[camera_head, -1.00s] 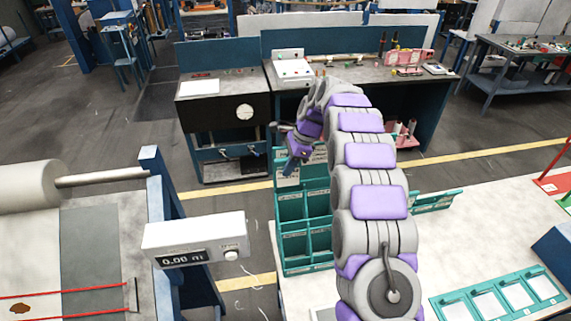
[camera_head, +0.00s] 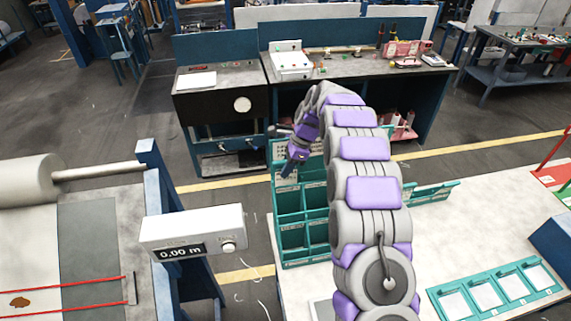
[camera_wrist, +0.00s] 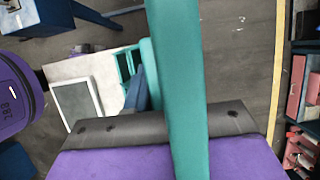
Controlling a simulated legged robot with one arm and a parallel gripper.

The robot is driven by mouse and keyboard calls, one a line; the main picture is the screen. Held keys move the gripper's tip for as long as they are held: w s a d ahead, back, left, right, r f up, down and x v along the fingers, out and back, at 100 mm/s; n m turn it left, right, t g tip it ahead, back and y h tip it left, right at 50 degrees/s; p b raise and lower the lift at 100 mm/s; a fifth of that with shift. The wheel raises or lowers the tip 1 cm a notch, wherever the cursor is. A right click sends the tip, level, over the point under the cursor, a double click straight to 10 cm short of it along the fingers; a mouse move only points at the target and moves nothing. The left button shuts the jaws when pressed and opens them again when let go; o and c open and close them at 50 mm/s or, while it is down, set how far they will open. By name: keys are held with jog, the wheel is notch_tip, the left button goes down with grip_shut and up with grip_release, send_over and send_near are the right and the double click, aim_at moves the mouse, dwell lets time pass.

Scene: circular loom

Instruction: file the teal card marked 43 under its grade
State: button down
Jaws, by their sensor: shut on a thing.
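My gripper (camera_head: 290,168) is at the back of the teal pigeonhole rack (camera_head: 290,262), above or near its far compartments; I cannot tell the exact height. In the wrist view, my gripper (camera_wrist: 182,120) is shut on a long teal strip, the teal card (camera_wrist: 176,60), seen nearly edge-on. The number on the card does not show. The rack has several open compartments with small labels too small to read, and my arm hides its right side. Part of a teal rack also shows in the wrist view (camera_wrist: 126,64).
A teal tray (camera_head: 436,303) with several white cards lies front right on the pale table (camera_head: 470,230). A white meter box (camera_head: 193,231) stands left of the rack, beside a blue post (camera_head: 165,200). A dark workbench (camera_head: 222,105) stands behind. The table's middle right is clear.

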jog(key=c, duration=1.5)
grip_release()
jog(key=shift+f, duration=0.2)
jog(key=o, duration=0.6)
jog(key=shift+r, duration=0.1)
jog(key=shift+c, duration=0.2)
jog(key=p+v, duration=0.2)
jog(key=v, duration=1.5)
jog(key=shift+p, duration=0.35)
jog(key=shift+r, duration=0.1)
